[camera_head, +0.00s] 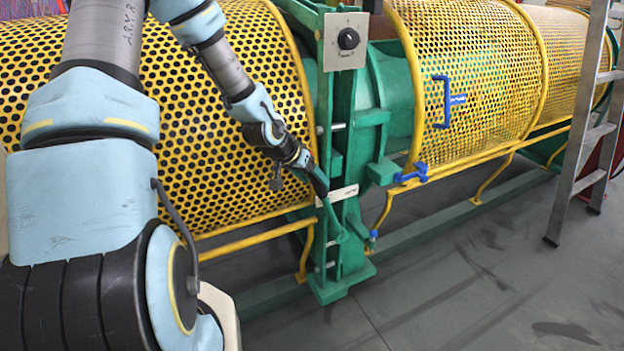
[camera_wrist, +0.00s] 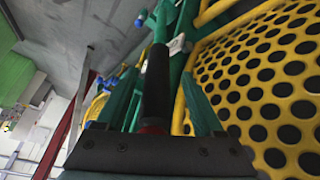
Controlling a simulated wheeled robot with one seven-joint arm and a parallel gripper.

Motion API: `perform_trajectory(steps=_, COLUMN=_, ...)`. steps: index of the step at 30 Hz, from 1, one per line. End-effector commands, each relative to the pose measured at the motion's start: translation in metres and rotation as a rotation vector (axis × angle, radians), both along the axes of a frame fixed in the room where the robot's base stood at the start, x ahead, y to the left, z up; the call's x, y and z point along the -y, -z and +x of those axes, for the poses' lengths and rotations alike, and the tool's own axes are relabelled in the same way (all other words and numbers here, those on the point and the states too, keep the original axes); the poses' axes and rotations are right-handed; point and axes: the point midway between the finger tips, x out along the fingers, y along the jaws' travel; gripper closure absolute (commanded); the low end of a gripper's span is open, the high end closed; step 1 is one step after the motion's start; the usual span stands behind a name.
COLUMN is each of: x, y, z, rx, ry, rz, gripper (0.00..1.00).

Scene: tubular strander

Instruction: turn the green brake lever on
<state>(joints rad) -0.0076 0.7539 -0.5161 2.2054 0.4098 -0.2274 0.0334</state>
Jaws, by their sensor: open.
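The green brake lever (camera_head: 331,215) slants down to the right beside the green upright frame in the head view. Its upper end is at my gripper (camera_head: 317,180). In the wrist view, its black grip (camera_wrist: 157,82) lies between the two fingers of my open gripper (camera_wrist: 160,100), pointing away from the palm. A little red shows at the grip's near end. I cannot tell whether either finger touches the grip. The head view hides most of the grip behind my gripper.
A white plate (camera_head: 343,193) is on the frame close to the lever. A yellow perforated guard (camera_head: 225,165) is just left of my gripper. Blue handles (camera_head: 441,101) are on the right guard. A ladder (camera_head: 585,130) stands farther right. The floor in front is clear.

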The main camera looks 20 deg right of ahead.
Motion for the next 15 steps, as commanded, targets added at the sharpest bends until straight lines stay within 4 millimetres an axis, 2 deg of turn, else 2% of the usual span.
perform_trajectory(steps=5, x=-0.012, y=-0.018, z=-0.004, rx=0.002, ry=-0.002, rz=0.000, gripper=0.31)
perform_trajectory(steps=15, x=-0.046, y=-0.072, z=-0.022, rx=0.000, ry=-0.002, rz=0.002, gripper=0.31)
